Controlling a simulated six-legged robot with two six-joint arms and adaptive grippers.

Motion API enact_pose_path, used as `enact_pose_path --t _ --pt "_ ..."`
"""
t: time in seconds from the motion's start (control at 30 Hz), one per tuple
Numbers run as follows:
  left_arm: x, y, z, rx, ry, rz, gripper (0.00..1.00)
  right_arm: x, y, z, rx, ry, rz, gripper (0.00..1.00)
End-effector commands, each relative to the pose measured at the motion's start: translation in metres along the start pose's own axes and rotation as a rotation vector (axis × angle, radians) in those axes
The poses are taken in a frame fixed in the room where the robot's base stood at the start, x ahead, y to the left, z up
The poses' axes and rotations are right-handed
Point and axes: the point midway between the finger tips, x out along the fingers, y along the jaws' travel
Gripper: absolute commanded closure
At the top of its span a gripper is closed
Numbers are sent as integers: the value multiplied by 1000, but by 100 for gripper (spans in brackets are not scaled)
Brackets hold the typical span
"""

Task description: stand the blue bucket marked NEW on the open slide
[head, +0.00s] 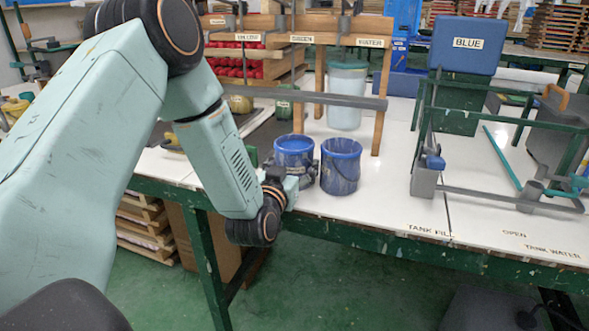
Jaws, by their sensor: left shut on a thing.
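Two blue buckets stand close together at the table's front edge. The left bucket (294,145) has blue paint near its rim, and my left gripper (303,172) is shut on its lower part. The right bucket (341,172) is upright just beside it, with worn, streaked sides. No NEW mark can be read on either. My right gripper is not in view.
A wooden rack with a WATER label (370,42) and a pale container (346,100) stand behind the buckets. White table (395,190) is clear between.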

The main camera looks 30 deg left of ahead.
Motion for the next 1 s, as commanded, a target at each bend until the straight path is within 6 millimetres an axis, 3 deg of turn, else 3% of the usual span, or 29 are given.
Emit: enact_pose_path --t 0.27,0.3,0.4,0.8,1.0 --pt "0 0 2 0 1 1 73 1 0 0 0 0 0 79" --pt "0 0 3 0 -2 1 24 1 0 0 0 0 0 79" --pt "0 0 3 0 -3 0 16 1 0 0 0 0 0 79" --pt "-1 0 -2 0 -3 0 16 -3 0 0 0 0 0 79" --pt "-36 0 -2 -1 -8 1 16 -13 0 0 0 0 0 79"
